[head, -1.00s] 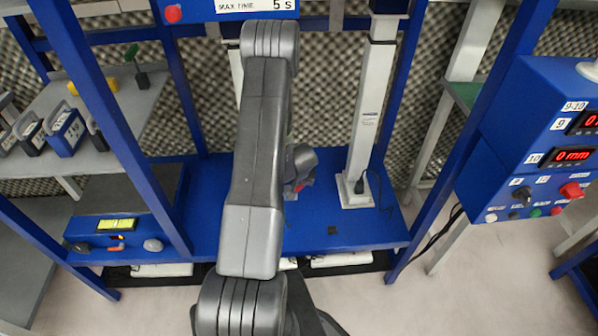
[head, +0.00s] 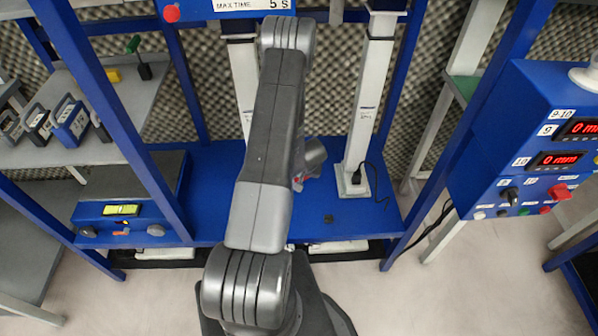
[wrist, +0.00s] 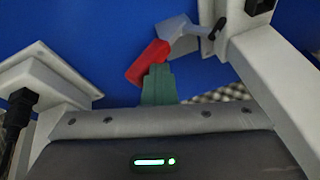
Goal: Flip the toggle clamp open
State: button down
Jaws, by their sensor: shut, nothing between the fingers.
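The toggle clamp's red handle (wrist: 147,62) shows in the wrist view, joined to a grey metal lever (wrist: 180,33) over the blue base plate. The handle slants down to the left, toward my fingertips. My gripper (wrist: 158,72) is shut and empty, its greenish fingers together at the lower end of the red handle. They overlap the handle in the picture; I cannot tell whether they touch it. In the head view my arm hides most of the gripper and clamp; only a small patch of red (head: 297,180) shows beside the arm.
A white column (head: 365,110) with a black cable stands on the blue base plate (head: 300,222), right of my arm. Another white column (head: 244,80) stands to the left. Blue frame posts flank the plate. A blue control box (head: 520,140) is at the right.

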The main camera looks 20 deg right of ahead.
jog(key=shift+s+d+f, duration=0.15)
jog(key=shift+d, duration=0.05)
dwell(0.3)
jog(key=w+p+v, duration=0.1)
jog(key=p+v, duration=0.2)
jog(key=v, duration=0.9)
jog(key=shift+a+r, duration=0.35)
jog(key=shift+r, duration=0.2)
jog(key=shift+w, duration=0.1)
jog(key=b+x, duration=0.1)
jog(key=x, duration=0.2)
jog(key=a+b+x, duration=0.1)
jog(key=x, duration=0.7)
jog(key=shift+w+a+r+b, duration=0.1)
jog(key=shift+w+a+b, duration=0.1)
jog(key=shift+a+b, duration=0.3)
jog(key=shift+b, duration=0.75)
